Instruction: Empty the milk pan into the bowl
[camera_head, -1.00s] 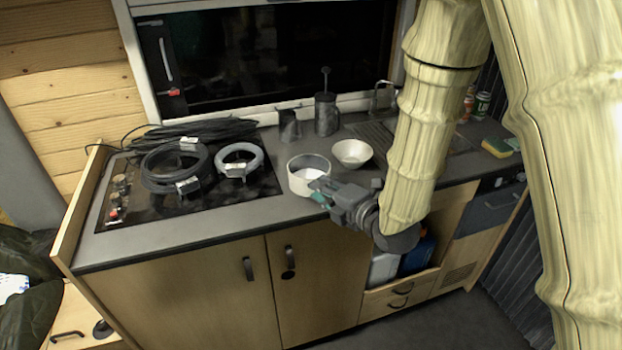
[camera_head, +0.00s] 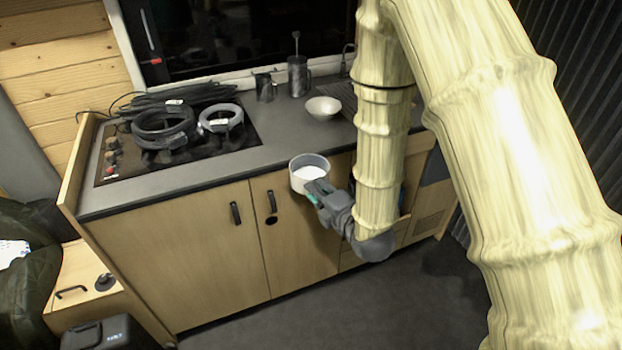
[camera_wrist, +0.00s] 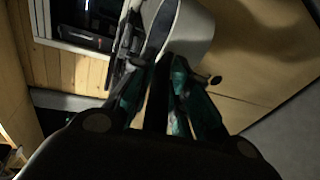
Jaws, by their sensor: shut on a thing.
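The milk pan (camera_head: 307,181) is a white pan with white contents, seen at the front edge of the counter in the head view. My gripper (camera_head: 318,196) is shut on its handle, which my fingers mostly hide. The pan is upright and appears held in front of the counter edge, over the cupboard doors. In the wrist view the pan (camera_wrist: 188,33) shows just beyond my gripper (camera_wrist: 168,82). The white bowl (camera_head: 323,107) stands on the counter behind the pan, slightly to the right and apart from it. I see nothing in the bowl.
A hob (camera_head: 180,146) with coiled black cables (camera_head: 165,128) and a grey ring coil (camera_head: 221,119) lies left. Counter between hob and bowl is clear. My arm hides the right side.

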